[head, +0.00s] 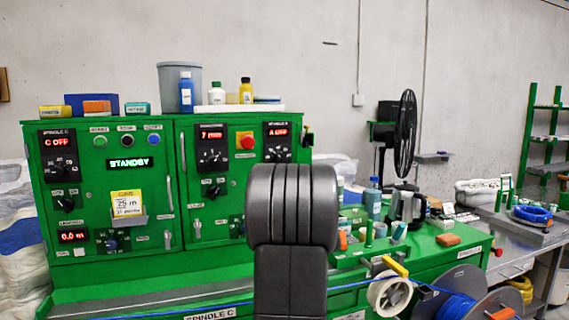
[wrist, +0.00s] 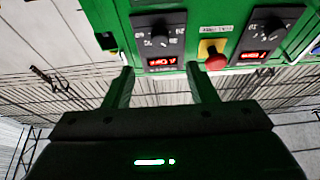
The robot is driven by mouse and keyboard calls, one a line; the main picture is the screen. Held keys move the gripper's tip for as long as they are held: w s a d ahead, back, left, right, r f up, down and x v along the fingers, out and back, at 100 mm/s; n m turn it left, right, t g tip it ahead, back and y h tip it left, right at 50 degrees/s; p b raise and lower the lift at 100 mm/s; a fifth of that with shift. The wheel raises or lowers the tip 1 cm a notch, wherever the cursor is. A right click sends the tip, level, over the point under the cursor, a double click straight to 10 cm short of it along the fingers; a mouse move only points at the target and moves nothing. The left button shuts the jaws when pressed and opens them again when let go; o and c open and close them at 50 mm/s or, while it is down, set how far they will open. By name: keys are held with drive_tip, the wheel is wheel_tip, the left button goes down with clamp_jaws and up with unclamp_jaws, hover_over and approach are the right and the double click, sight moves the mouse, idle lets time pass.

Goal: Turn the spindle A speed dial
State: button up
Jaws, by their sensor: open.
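The spindle A panel (head: 277,141) is a dark plate at the upper right of the green cabinet, with a red "A OFF" display. Its speed dial (head: 278,154) is a black knob below the display, just above my arm in the head view. In the wrist view, which is upside down, the dial (wrist: 160,39) sits at upper centre on its dark plate, with white marks around it. My gripper (wrist: 159,68) is open and empty. Its two fingers point towards the panel, apart from the knob. In the head view my arm hides the gripper.
A red stop button (head: 247,142) on a yellow plate sits left of the spindle A panel; it also shows in the wrist view (wrist: 214,61). Another dial panel (head: 211,148) is beyond it. Bottles and a grey bin (head: 179,88) stand on the cabinet top.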

sight(281, 160)
drive_tip(key=p+x, duration=0.4)
drive_tip(key=x, duration=0.8)
drive_tip(key=shift+w+a, duration=0.1)
drive_tip(key=shift+w, duration=0.05)
drive_tip(key=c, duration=1)
